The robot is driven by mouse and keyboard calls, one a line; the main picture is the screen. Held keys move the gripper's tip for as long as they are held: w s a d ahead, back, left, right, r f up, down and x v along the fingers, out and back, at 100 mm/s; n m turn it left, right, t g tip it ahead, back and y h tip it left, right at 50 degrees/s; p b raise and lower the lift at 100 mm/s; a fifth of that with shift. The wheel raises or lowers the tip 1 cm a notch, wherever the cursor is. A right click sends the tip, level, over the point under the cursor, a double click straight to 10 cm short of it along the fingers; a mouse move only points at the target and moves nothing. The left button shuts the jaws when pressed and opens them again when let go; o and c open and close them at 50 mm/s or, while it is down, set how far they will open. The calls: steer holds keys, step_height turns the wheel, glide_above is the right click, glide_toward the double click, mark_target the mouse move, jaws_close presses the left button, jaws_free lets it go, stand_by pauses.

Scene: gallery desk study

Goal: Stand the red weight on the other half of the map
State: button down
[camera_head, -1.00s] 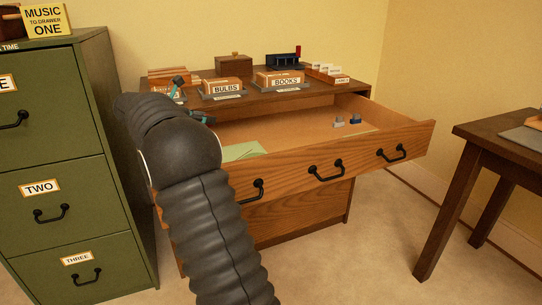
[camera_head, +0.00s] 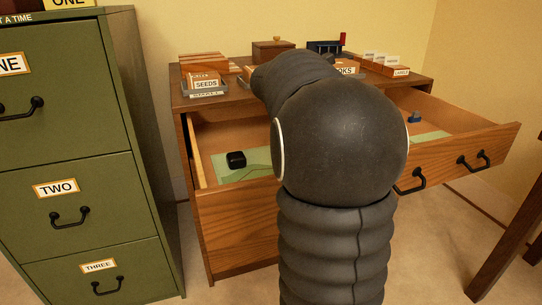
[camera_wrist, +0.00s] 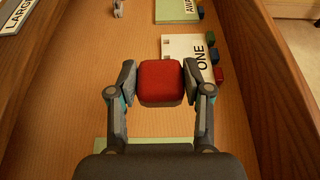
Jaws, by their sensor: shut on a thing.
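The red weight (camera_wrist: 160,83) is a rounded block held between the fingertips of my gripper (camera_wrist: 160,90) in the wrist view, above the drawer's wooden floor. In the head view my arm hides the gripper and the weight. A pale green sheet that looks like the map (camera_head: 260,156) lies in the open drawer left of my arm, with a black weight (camera_head: 236,160) on it. More green (camera_head: 430,137) shows right of my arm; I cannot tell if it is the same sheet. A green edge (camera_wrist: 120,142) shows below the gripper in the wrist view.
A white card marked ONE (camera_wrist: 185,46), a green card (camera_wrist: 178,10) and small coloured blocks (camera_wrist: 218,74) lie ahead in the drawer. The drawer's side wall (camera_wrist: 235,80) is close on the right. A green cabinet (camera_head: 70,150) stands left.

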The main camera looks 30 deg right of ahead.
steer(key=w+a+f, duration=0.2)
steer(key=w+a+f+b, duration=0.1)
steer(key=w+a+f, duration=0.1)
steer(key=a, duration=0.1)
steer(key=w+a+f, duration=0.2)
steer(key=w+a, duration=0.1)
steer(key=shift+w+a+f, duration=0.1)
steer(key=shift+a+f, duration=0.15)
steer(key=shift+f, duration=0.1)
steer(key=shift+f+b, duration=0.7)
steer(key=shift+f, duration=1.35)
steer(key=shift+f, duration=0.15)
steer(key=shift+c, duration=2.4)
jaws_free()
steer(key=p+v, duration=0.2)
steer(key=v, duration=1)
